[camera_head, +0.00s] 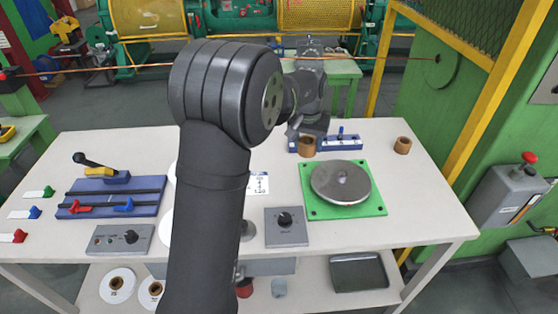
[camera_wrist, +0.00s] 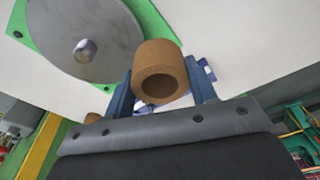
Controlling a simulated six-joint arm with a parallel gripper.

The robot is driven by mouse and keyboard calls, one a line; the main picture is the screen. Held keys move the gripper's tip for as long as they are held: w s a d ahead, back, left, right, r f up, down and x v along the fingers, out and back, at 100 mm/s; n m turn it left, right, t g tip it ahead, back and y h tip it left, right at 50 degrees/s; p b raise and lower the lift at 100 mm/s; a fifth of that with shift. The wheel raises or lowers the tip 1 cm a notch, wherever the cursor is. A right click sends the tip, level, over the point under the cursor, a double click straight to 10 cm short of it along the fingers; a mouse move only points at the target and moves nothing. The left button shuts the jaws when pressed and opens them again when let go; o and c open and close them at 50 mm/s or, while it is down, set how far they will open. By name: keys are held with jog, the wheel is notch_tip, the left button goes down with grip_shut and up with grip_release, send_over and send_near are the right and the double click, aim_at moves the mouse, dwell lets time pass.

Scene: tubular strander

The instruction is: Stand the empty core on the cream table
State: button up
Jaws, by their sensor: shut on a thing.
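My gripper (camera_head: 303,130) is shut on a brown hollow core (camera_head: 307,147) towards the back of the cream table (camera_head: 425,205). In the wrist view, my two blue fingers (camera_wrist: 160,92) sit on either side of the core (camera_wrist: 158,54), and its open bore faces the camera. The core looks empty. In the head view it hangs below my gripper, in front of a blue rack; I cannot tell whether it touches the table. A second brown core (camera_head: 402,145) stands on the table at the back right.
A green plate (camera_head: 373,207) with a grey disc (camera_head: 342,182) lies right of centre. The blue rack (camera_head: 350,143) is behind it. A grey knob box (camera_head: 290,228) is in front. A blue fixture (camera_head: 110,195) lies at left. The table's right front is bare.

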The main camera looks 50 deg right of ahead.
send_over(279, 161)
jog(key=f, duration=0.6)
jog(key=shift+s+a+f, duration=0.15)
jog(key=shift+a+f, duration=0.1)
jog(key=shift+f, duration=2.1)
jog(key=shift+f, duration=0.15)
jog(key=o, duration=1)
jog(key=shift+c, duration=0.2)
notch_tip(279, 161, up, 12)
jog(key=a, duration=0.1)
jog(key=shift+s+a, duration=0.35)
